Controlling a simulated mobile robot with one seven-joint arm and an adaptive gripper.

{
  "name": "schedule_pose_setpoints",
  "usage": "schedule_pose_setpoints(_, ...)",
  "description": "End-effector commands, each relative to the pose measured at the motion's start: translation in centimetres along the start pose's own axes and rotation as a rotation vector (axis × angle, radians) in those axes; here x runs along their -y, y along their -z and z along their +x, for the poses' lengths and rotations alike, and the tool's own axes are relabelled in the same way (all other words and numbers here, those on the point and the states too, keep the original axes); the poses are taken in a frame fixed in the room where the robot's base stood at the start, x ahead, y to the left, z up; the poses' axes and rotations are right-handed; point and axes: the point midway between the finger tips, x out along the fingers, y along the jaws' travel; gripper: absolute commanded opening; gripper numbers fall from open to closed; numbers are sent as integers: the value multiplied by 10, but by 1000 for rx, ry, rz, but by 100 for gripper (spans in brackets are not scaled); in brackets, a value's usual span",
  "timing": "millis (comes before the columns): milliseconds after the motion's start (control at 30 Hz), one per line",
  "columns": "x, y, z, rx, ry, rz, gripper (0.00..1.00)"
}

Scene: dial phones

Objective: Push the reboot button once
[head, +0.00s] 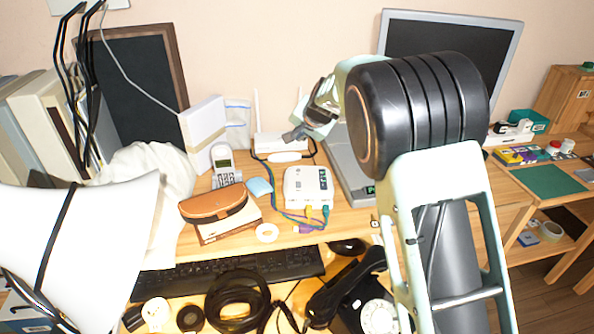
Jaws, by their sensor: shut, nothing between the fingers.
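A white box-shaped device (306,183) with yellow, green and blue-purple cable ends at its front sits on the wooden desk near the middle. Behind it stands a white router (276,144) with upright antennas, near the wall. I cannot clearly make out a reboot button on either device; labels and small details are too small to read. My gripper (291,135) is shut and empty, pointing left in front of the router and above and behind the white box. My arm covers part of the desk to the right.
A grey flat device (346,170) is close on the right. A lower shelf holds a keyboard (235,271) and a black dial phone (357,290).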

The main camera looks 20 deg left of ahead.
Motion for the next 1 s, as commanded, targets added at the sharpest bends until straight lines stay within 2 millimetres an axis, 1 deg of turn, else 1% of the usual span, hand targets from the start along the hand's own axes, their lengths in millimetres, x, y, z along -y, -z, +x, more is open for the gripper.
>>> schedule_pose_setpoints(200,0,0,1,-1,0,-1,0)
schedule_pose_setpoints(367,-5,-5,6,-1,0,-1,0)
schedule_pose_setpoints(567,-16,-16,22,0,0,-1,0)
schedule_pose_setpoints(800,-33,-34,46,-1,0,-2,0)
schedule_pose_setpoints(1000,-43,-43,59,-1,1,-1,0)
